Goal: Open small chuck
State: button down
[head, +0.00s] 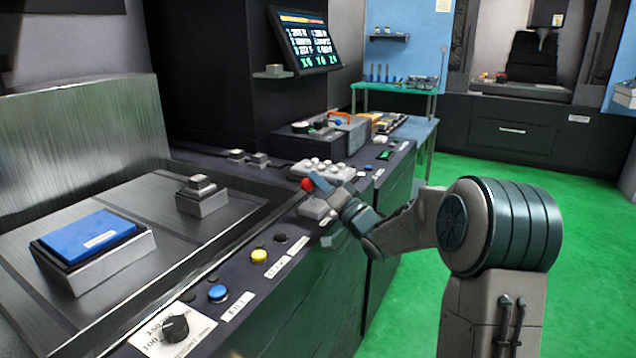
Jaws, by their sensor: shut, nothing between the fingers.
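A small grey stepped block (201,197), which looks like the small chuck, stands upright at the back right of the machine tray. A larger grey block with a blue plate (90,238) on top stands at the front left of the tray. My gripper (318,180) is shut and empty over the panel edge right of the tray. Its tip is beside a red round knob (307,185); I cannot tell whether they touch. A blue button (218,293), a yellow button (259,256) and a black button (280,237) sit on the front ledge.
A rotary dial (175,328) is at the near end of the ledge. A screen (305,40) hangs above. The green floor (540,170) is clear on the right.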

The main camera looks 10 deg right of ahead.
jog(key=s+d+p, duration=0.2)
jog(key=s+d, duration=0.4)
jog(key=d, duration=0.1)
jog(key=shift+f, duration=0.25)
jog(key=shift+d, duration=0.1)
dwell(0.4)
